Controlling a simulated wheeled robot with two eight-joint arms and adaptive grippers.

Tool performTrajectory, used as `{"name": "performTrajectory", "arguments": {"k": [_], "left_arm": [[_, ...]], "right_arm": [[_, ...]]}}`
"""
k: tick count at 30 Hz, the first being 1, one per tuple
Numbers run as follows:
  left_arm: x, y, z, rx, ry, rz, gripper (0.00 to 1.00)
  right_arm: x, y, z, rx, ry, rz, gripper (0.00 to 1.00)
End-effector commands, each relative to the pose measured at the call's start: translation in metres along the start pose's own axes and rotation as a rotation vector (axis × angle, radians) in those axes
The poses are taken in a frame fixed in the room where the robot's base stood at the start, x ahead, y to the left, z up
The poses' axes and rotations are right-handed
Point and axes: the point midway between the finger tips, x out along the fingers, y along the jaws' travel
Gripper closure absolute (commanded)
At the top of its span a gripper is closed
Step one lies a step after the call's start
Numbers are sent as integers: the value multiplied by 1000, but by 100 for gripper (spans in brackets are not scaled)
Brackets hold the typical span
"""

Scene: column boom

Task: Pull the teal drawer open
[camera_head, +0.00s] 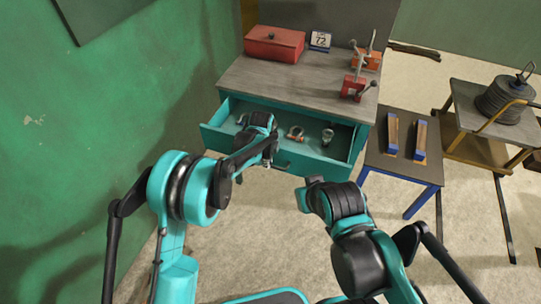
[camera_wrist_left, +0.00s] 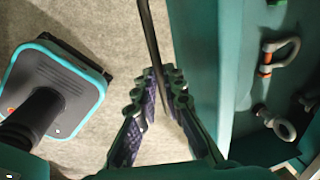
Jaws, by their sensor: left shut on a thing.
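The teal drawer (camera_head: 308,166) stands open under the grey-topped workbench, with its inside in view. Its front also shows in the left wrist view (camera_wrist_left: 205,50). My left gripper (camera_head: 270,160) is at the drawer front. In the left wrist view my left gripper's fingers (camera_wrist_left: 162,88) are closed around the dark bar handle (camera_wrist_left: 150,35), which runs alongside the teal front. In the head view the gripper and wrist hide much of the handle. My right gripper (camera_head: 312,183) is in front of the drawer's right part; its fingers cannot be made out.
A shackle (camera_head: 296,133) and an eye bolt (camera_head: 327,136) lie in the drawer. A red box (camera_head: 274,44) and red clamps (camera_head: 354,86) stand on the workbench (camera_head: 290,82). A low blue-legged table (camera_head: 402,170) stands at right. Bare floor lies in front; a green wall is at left.

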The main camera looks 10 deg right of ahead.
Motion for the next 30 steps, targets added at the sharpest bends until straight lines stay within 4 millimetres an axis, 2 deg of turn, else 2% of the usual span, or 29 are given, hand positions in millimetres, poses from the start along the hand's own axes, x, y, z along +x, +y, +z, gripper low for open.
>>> {"name": "performTrajectory", "arguments": {"k": [6, 12, 28, 29, 30], "left_arm": [[-5, 26, 0, -1, 0, 0, 100], [-8, 39, 1, -1, 0, 0, 100], [-8, 44, 1, 0, -1, 0, 100], [-8, 44, 1, 0, -1, 0, 83], [-8, 44, 1, 0, -1, 0, 72]], "right_arm": [[1, 0, 0, 0, 0, 0, 100], [1, 0, 1, 0, 0, 0, 100], [1, 0, 1, 0, 0, 0, 100], [1, 0, 1, 0, 0, 0, 100], [1, 0, 1, 0, 0, 0, 100]]}}
